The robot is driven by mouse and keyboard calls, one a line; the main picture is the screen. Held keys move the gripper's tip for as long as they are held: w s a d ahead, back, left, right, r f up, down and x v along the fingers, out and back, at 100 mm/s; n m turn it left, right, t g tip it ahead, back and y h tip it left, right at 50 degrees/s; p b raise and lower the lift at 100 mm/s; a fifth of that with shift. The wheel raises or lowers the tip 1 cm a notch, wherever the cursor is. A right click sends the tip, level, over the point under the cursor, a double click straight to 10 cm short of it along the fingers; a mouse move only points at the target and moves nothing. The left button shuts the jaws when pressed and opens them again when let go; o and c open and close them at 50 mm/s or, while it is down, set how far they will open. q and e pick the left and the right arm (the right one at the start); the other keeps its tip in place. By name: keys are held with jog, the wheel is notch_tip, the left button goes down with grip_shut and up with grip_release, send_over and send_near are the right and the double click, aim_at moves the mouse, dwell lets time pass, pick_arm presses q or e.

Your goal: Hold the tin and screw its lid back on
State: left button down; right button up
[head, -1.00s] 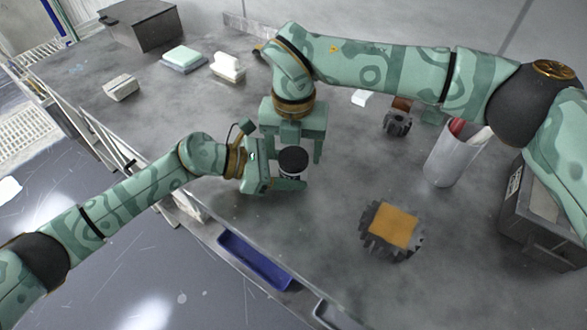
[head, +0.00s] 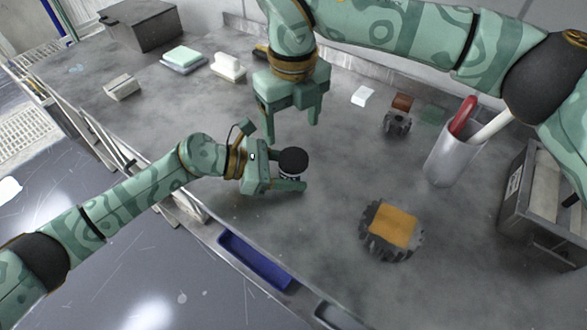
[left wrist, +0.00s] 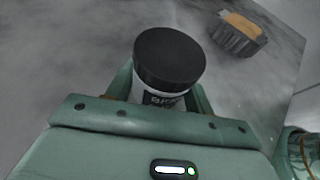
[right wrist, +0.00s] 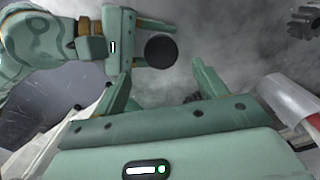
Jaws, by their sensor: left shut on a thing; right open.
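The tin (left wrist: 150,97) is a small pale jar with dark lettering, and the black lid (left wrist: 169,58) sits on its top. I cannot tell how tightly the lid is seated. In the head view the lid (head: 293,160) hides most of the tin. My left gripper (head: 290,178) is shut around the tin's body, over the table. My right gripper (head: 290,122) is open and empty, above and behind the tin. In the right wrist view the lid (right wrist: 161,50) shows beyond the open fingers (right wrist: 160,85), apart from them.
A dark gear with an orange pad (head: 393,225) lies to the right on the grey table (head: 330,250). A grey cup with tools (head: 450,155), a small gear (head: 397,122) and an open box (head: 545,205) stand further right. A blue tray (head: 255,262) is below the front edge.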

aim_at(294, 158)
jog(key=n, duration=0.4)
jog(key=shift+s+d, duration=0.1)
jog(key=shift+d, duration=0.05)
notch_tip(294, 158, down, 8)
jog(key=shift+r, duration=0.1)
dwell(0.5)
jog(key=c, duration=1)
jog(key=m, duration=0.3)
jog(key=o, duration=1.1)
